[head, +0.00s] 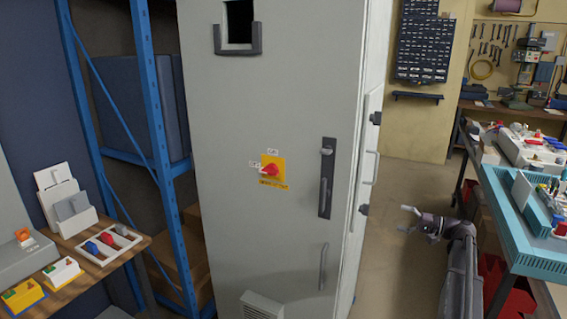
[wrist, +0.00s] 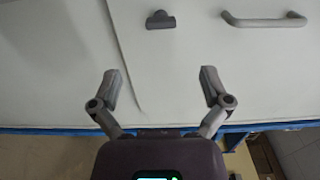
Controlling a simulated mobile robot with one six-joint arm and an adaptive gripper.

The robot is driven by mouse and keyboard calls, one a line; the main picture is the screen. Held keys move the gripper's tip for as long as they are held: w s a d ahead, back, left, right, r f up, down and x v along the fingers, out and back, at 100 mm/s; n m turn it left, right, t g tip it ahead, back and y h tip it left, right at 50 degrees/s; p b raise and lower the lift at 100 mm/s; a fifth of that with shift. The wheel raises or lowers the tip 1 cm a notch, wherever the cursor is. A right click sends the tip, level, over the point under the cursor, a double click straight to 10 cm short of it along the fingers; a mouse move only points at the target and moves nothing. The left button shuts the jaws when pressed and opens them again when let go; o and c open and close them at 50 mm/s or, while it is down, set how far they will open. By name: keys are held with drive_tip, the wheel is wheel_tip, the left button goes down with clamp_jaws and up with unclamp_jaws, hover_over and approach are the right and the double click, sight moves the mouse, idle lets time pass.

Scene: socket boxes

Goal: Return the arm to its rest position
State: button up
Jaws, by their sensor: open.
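My gripper (head: 404,219) is at the lower right in the head view, at the end of my dark arm, beside the right side of a tall grey cabinet (head: 285,120). In the wrist view my gripper (wrist: 161,82) has its two fingers spread wide with nothing between them. Behind the fingers is a pale cabinet surface (wrist: 190,50) with a grey handle (wrist: 264,20) and a small dark latch (wrist: 160,19). I cannot tell the exact distance from the fingers to that surface.
A red rotary switch on a yellow plate (head: 271,171) is on the cabinet front. A teal-edged bench (head: 520,245) with devices stands right of my arm. Open floor (head: 400,180) lies behind my gripper.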

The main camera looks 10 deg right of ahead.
drive_tip(key=s+a+f+n+g+h+p, duration=0.1)
drive_tip(key=s+a+f+g+h+p, duration=0.1)
drive_tip(key=a, duration=0.5)
drive_tip(key=s+a+f+n+g+h+p, duration=0.1)
drive_tip(key=a+f+g, duration=0.1)
drive_tip(key=a, duration=0.6)
drive_tip(key=s+a+f+n+g+h+p, duration=0.1)
drive_tip(key=s+a+f+g+h+p, duration=0.15)
drive_tip(key=a, duration=0.45)
drive_tip(key=s+a+n+g+h+p, duration=0.3)
drive_tip(key=s+a+h+p, duration=0.3)
drive_tip(key=s, duration=0.8)
drive_tip(key=shift+a+f+n+h, duration=0.25)
drive_tip(key=shift+a+n+h, duration=0.25)
drive_tip(key=shift+a+h, duration=1.55)
drive_tip(key=shift+a+g+y, duration=0.25)
drive_tip(key=shift+y, duration=0.05)
